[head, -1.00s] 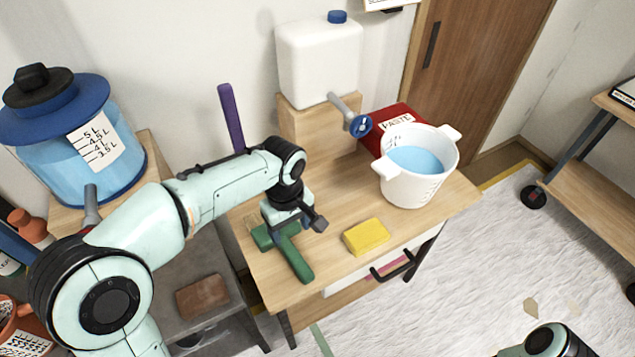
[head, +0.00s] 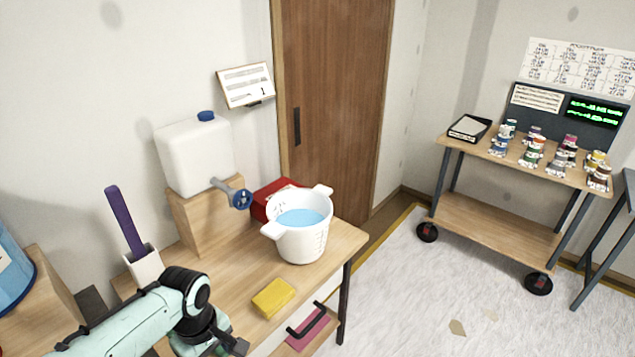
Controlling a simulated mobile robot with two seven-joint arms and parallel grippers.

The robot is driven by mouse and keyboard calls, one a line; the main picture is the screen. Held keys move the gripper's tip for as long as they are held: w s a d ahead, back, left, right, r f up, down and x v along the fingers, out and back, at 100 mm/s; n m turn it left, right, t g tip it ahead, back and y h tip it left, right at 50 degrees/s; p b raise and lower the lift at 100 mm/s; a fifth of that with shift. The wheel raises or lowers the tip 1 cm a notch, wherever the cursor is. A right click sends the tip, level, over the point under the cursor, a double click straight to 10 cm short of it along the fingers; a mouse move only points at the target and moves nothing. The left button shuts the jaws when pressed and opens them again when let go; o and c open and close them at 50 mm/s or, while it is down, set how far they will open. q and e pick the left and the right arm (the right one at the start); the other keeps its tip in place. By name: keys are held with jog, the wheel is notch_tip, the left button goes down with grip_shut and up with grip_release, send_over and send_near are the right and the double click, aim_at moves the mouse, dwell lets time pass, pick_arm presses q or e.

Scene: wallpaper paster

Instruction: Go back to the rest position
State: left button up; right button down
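My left arm comes in from the lower left over the near end of the wooden table (head: 235,272). Its gripper (head: 225,348) is at the bottom edge of the head view, mostly cut off, so I cannot tell whether it is open or shut. It is left of and nearer than the yellow sponge (head: 273,298), apart from it. A white bucket (head: 301,238) with blue liquid stands upright on the table, well beyond the gripper. My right gripper is not in view.
A white jug (head: 195,157) with a tap (head: 237,195) stands on a wooden block behind the bucket, beside a red box (head: 272,197). A purple-handled tool (head: 125,220) stands in a white holder. A wheeled cart (head: 500,222) carries several small jars. The floor between is mostly clear.

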pick_arm(q)
jog(key=s+d+f+m+h+p, duration=0.1)
jog(key=d+f+m, duration=0.1)
jog(key=f, duration=0.6)
jog(key=s+d+f+m+p, duration=0.1)
jog(key=f+m, duration=0.1)
jog(key=f, duration=0.6)
jog(key=s+d+f+m+h+p, duration=0.1)
jog(key=s+d+f, duration=0.1)
jog(key=s+f, duration=0.7)
jog(key=s+d+f+m+g+h+p, duration=0.1)
jog(key=s+d+f+m+p, duration=0.1)
jog(key=s+f, duration=0.6)
jog(key=s+d, duration=0.1)
jog(key=s, duration=0.1)
jog(key=shift+s+f+h, duration=0.3)
jog(key=shift+s+f, duration=0.05)
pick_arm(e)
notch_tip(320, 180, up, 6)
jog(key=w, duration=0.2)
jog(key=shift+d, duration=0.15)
